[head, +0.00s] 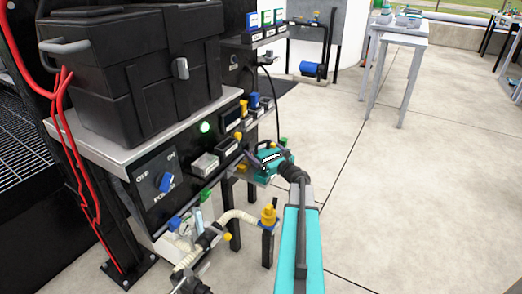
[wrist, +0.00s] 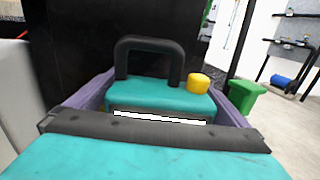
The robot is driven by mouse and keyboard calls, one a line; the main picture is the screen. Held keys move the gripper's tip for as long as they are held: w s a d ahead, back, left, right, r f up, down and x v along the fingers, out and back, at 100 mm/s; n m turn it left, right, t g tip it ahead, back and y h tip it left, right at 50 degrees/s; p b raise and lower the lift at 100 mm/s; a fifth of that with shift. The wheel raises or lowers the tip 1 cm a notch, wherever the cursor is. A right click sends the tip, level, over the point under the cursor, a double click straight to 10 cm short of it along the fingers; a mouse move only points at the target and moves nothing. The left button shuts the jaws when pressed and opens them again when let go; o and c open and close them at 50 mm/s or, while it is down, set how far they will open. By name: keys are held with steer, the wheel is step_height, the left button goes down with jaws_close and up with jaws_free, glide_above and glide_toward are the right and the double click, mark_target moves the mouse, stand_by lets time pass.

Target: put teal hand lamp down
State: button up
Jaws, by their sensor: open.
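The teal hand lamp (wrist: 160,98) has a black loop handle and a pale strip, with a yellow knob (wrist: 198,82) at its right. In the wrist view it sits between the two grey-purple fingers of my gripper (wrist: 162,88), which are open, one on each side. In the head view the lamp (head: 272,155) is at the end of my arm, close to the right end of the dark console front. What lies under the lamp is hidden, so I cannot tell what it rests on.
A black case (head: 140,75) stands on the console top. The console front has a blue dial (head: 165,182) and small modules. A pale hose with a yellow valve (head: 268,214) is below. A green block (wrist: 242,99) is right of the fingers. Open floor (head: 400,190) lies right.

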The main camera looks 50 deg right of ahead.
mark_target(271, 156)
steer(key=shift+a+f, duration=0.2)
steer(key=shift+f, duration=0.15)
steer(key=shift+s+p, duration=0.3)
steer(key=shift+p, duration=0.1)
steer(key=s+a+p, duration=0.1)
steer(key=s+p, duration=0.2)
steer(key=s, duration=0.8)
steer(key=shift+a+r, duration=0.25)
steer(key=shift+r, duration=0.1)
steer(key=shift+r, duration=0.1)
